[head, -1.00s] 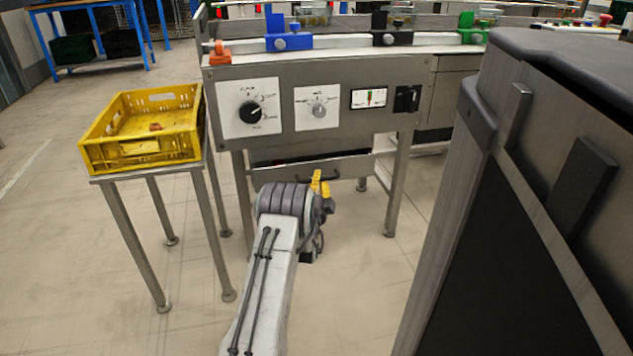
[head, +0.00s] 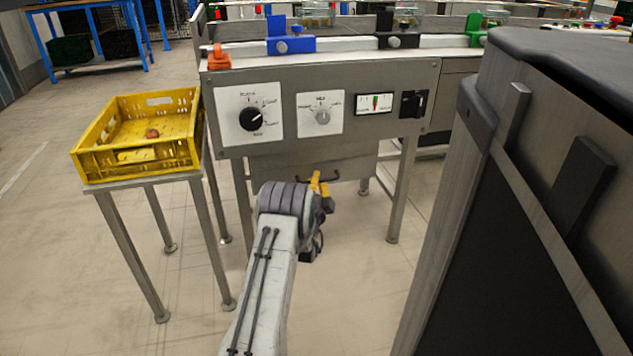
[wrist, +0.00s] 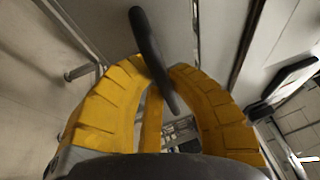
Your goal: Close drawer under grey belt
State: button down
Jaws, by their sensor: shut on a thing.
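The drawer (head: 280,168) is a grey-fronted box under the control panel of the grey belt. In the head view no open gap shows above its front; whether it is fully flush I cannot tell. Its dark bar handle (head: 333,178) is partly hidden by my gripper (head: 317,183). In the wrist view the black handle (wrist: 148,40) runs between the yellow fingers of my gripper (wrist: 156,70), which are shut on it.
A yellow crate (head: 95,165) with a small reddish item stands on a metal stand at left. The grey control panel (head: 375,130) with dials is above the drawer. A large dark cabinet (head: 520,190) blocks the right. Floor between is clear.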

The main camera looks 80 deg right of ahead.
jog(key=c, duration=1.1)
grip_release()
jog(key=shift+a, duration=0.1)
jog(key=shift+a+f, duration=0.1)
jog(key=shift+a+f, duration=0.3)
jog(key=shift+a, duration=1.65)
jog(key=shift+a+f, duration=0.35)
jog(key=shift+a, duration=1.6)
jog(key=shift+a+f, duration=0.3)
jog(key=shift+a, duration=1.65)
